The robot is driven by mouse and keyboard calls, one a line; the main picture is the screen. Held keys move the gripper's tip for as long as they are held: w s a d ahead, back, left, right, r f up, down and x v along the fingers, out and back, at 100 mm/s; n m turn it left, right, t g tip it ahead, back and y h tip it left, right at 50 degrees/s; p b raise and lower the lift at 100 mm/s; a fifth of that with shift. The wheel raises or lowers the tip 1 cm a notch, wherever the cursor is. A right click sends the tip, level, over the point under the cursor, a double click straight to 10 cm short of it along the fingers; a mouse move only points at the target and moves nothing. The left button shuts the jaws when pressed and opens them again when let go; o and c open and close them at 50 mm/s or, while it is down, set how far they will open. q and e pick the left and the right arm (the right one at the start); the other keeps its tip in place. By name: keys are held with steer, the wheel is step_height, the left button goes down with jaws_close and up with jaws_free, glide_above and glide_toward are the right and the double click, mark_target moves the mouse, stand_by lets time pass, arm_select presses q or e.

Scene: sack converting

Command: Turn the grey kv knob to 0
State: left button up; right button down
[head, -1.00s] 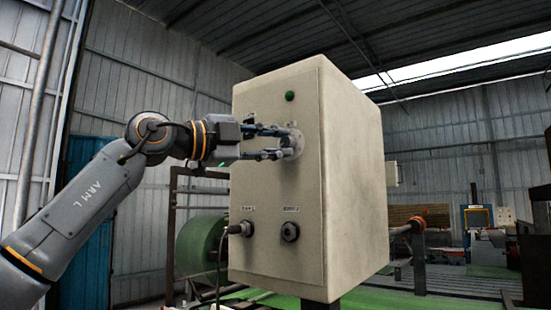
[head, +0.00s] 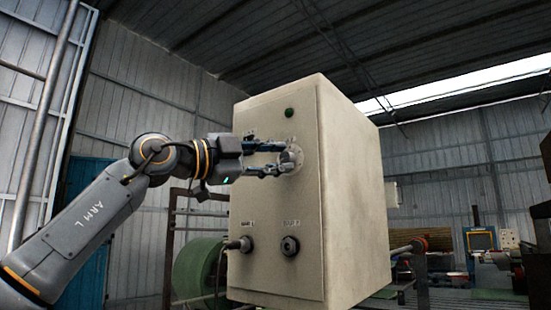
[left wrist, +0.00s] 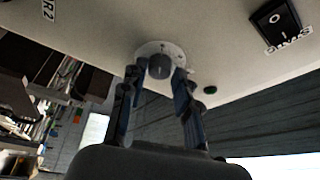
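The grey kv knob (left wrist: 159,67) sits on a round pale dial plate (left wrist: 146,48) on the front of a beige control cabinet (head: 270,205). In the head view the dial (head: 297,157) is partly hidden by my left gripper (head: 281,160). In the left wrist view the fingers of my left gripper (left wrist: 158,74) reach up to the dial, one on each side of the knob. A small gap shows between the knob and each finger, so the gripper looks open around it. The dial's markings are too small to read. My right gripper is not in view.
A green button (head: 289,113) is above the dial. A black rocker switch (left wrist: 275,20) is beside it. Lower on the cabinet are a plugged cable (head: 241,244) and a round black socket (head: 289,246). A green roll (head: 194,272) stands behind at left.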

arm_select(q)
steer(key=shift+o, duration=0.8)
steer(key=shift+a, duration=0.1)
steer(key=v, duration=1.2)
